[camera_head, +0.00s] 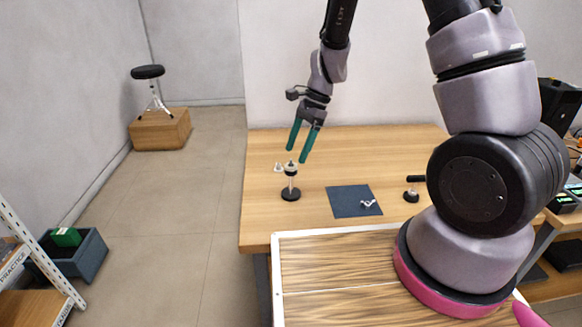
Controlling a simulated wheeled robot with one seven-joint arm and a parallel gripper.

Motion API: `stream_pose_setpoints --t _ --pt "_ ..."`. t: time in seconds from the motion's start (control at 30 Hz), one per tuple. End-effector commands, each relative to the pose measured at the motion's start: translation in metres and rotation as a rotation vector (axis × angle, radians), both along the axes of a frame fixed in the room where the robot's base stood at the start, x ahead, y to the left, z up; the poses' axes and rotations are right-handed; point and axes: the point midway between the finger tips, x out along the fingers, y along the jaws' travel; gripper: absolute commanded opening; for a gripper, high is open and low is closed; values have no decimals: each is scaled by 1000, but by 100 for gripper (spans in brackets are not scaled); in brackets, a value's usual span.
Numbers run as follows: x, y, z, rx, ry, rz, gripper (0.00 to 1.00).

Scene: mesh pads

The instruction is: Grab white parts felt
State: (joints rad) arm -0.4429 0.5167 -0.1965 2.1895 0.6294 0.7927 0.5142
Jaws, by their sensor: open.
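A dark blue-grey square pad (344,198), which looks like felt, lies flat on the wooden table. A small white part (369,204) lies on its right side; its exact shape is too small to tell. My gripper (297,155) has two green fingers, pointing down, spread apart with nothing between them. It is above the table, up and left of the pad, and looks close to the top of a small black-based stand (291,193). Whether it touches the stand cannot be told.
A small pale piece (279,168) is beside the stand's top. A black-handled tool (412,191) stands right of the pad. The wooden table (262,222) is otherwise clear around the pad. A grey bin (86,262) and a stool on a wooden box (160,130) are at left.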

Motion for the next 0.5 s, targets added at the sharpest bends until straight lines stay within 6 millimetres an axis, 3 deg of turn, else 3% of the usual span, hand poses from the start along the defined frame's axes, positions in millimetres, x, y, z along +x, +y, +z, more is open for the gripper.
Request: stream_pose_setpoints --t 0.2,0.47,0.5 --pt "-6 9 -26 -1 1 -1 79" --pt "-6 10 -28 0 -2 1 79" --pt "-6 10 -28 0 -2 1 68"
